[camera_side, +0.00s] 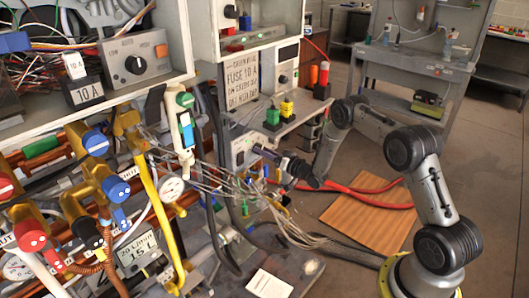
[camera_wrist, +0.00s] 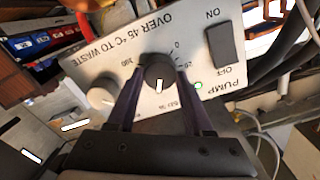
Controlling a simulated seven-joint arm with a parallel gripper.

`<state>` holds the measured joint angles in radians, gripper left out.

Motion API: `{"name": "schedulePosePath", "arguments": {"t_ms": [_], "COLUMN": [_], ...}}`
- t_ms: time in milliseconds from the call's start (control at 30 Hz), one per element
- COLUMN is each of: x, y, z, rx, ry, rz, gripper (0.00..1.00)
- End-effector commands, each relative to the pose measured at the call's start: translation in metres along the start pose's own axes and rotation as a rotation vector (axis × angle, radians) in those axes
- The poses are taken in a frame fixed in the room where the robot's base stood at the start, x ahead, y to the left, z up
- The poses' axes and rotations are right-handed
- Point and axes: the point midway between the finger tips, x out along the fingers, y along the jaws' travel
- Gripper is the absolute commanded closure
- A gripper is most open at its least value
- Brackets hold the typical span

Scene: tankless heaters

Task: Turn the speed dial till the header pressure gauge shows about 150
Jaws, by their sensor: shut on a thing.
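The speed dial (camera_wrist: 157,70) is a dark round knob with a white pointer mark on the grey PUMP panel (camera_wrist: 125,70); printed numbers surround it. My gripper (camera_wrist: 159,76) is shut on this dial, one dark finger on each side. In the side view, my gripper (camera_side: 260,151) reaches left to the pump box (camera_side: 240,151), and the dial is hard to make out there. A round white gauge (camera_side: 172,188) stands among the pipes, and another (camera_side: 17,268) is at the lower left edge. I cannot tell which is the header pressure gauge, nor read either needle.
The panel also has a black ON/OFF switch (camera_wrist: 220,45), a lit green lamp (camera_wrist: 198,86) and a pale knob (camera_wrist: 100,97) close to my fingers. Loose wires (camera_side: 270,205) and a red hose (camera_side: 370,198) lie below my arm. A wooden board (camera_side: 365,222) is on the floor.

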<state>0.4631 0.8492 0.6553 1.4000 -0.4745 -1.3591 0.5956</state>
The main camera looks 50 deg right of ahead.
Motion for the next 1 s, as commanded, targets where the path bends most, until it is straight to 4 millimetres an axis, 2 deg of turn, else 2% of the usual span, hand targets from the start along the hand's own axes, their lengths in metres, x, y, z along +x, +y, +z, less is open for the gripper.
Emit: {"name": "schedulePosePath", "arguments": {"t_ms": [200,500,1000], "x": [-0.0005,-0.0006,-0.0005], "y": [0.0007,0.0011,0.0012], "z": [0.0000,0.0003,0.0002], "rx": [0.172,0.326,0.380], "ry": [0.000,0.000,0.000], "rz": [0.000,0.001,0.001], "gripper": [1.00,1.00,1.00]}}
